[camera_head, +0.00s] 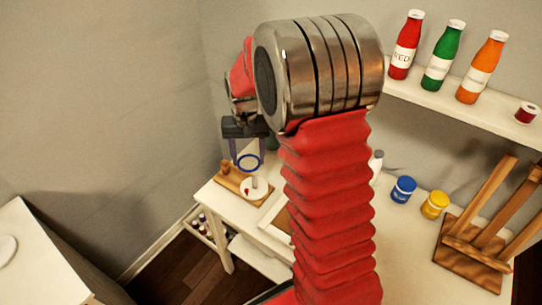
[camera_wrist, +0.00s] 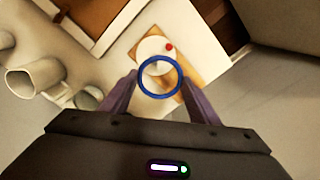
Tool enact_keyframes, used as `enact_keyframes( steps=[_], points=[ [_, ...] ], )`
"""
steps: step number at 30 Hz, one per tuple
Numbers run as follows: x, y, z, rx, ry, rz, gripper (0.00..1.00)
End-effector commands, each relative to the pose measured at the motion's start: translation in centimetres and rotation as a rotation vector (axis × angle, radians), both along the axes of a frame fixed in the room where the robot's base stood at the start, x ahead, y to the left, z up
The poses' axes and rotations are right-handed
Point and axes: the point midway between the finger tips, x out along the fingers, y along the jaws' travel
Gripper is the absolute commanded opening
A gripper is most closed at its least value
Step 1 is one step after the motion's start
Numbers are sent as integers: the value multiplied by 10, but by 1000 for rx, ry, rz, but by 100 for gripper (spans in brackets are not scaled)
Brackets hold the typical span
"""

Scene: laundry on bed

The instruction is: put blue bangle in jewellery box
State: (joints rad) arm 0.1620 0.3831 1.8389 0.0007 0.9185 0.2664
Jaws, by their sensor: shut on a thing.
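My gripper (camera_head: 248,148) is shut on the blue bangle (camera_head: 248,170) and holds it in the air above the white table (camera_head: 228,197). In the wrist view, my gripper (camera_wrist: 160,77) has a finger on each side of the bangle (camera_wrist: 160,95), whose open ring faces the camera. Below it is a wooden board (camera_head: 229,180) with a round white piece (camera_head: 250,191) that has a small red knob or item on top. I cannot tell for sure which thing is the jewellery box.
A blue jar (camera_head: 403,190), a yellow jar (camera_head: 435,205) and a wooden easel (camera_head: 480,245) stand on the table to the right. A wall shelf (camera_head: 445,93) holds red, green and orange bottles. A white cabinet (camera_head: 40,262) stands at left. My arm hides the table's middle.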

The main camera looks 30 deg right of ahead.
Motion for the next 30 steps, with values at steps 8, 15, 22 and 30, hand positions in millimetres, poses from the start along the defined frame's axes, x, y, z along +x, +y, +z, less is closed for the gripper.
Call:
enact_keyframes(
  steps=[8,15,22,30],
  points=[
    [22,69,4,-1,-1,349,30],
    [26,84,6,-1,-1,434,30],
    [26,84,5,-1,-1,431,30],
    [25,83,5,-1,-1,429,30]
  ],
)
